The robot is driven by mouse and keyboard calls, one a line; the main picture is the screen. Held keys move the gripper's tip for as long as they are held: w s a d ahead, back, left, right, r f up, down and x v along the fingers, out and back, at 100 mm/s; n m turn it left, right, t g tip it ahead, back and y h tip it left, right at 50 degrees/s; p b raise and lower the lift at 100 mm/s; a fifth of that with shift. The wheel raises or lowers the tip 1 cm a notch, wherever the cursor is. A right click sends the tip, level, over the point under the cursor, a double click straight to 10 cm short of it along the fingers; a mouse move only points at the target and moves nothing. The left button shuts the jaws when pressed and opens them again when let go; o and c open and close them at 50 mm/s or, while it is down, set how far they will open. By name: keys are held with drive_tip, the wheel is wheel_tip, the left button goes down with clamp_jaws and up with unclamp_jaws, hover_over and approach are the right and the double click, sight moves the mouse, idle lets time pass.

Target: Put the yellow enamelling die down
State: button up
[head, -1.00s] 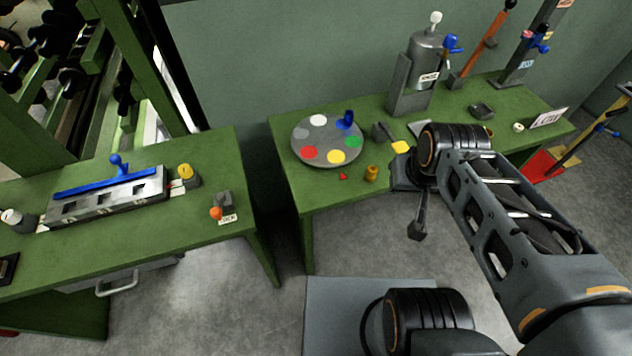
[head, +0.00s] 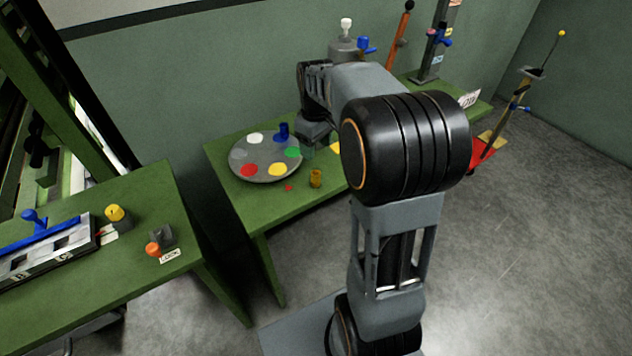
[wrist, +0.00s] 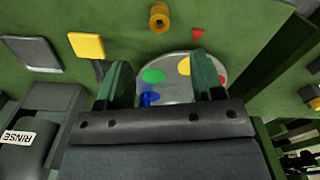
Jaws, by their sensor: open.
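A small yellow-amber cylinder (head: 315,178) stands on the green bench in front of the round grey disc (head: 238,174). It also shows near the top of the wrist view (wrist: 160,17), apart from my fingers; I cannot tell if it is the yellow enamelling die. My gripper (head: 308,150) is open over the bench by the disc's right side. In the wrist view its fingers (wrist: 163,82) are apart with nothing held between them; the disc's green spot and a blue die (wrist: 149,98) show beyond them. The blue die also stands at the disc's back edge in the head view (head: 281,131).
A yellow square paddle (wrist: 87,45) and a grey plate (wrist: 30,53) lie nearby. A red triangle (head: 288,188) lies before the disc. A RINSE-labelled unit (wrist: 25,130) stands close by. The left bench holds a yellow knob (head: 115,216) and an orange-knobbed block (head: 160,240).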

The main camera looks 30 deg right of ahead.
sight(316, 173)
wheel_tip(316, 173, down, 13)
drive_tip(key=shift+w, duration=0.1)
idle(0.6)
drive_tip(key=c, duration=1.1)
drive_tip(key=shift+r, duration=0.1)
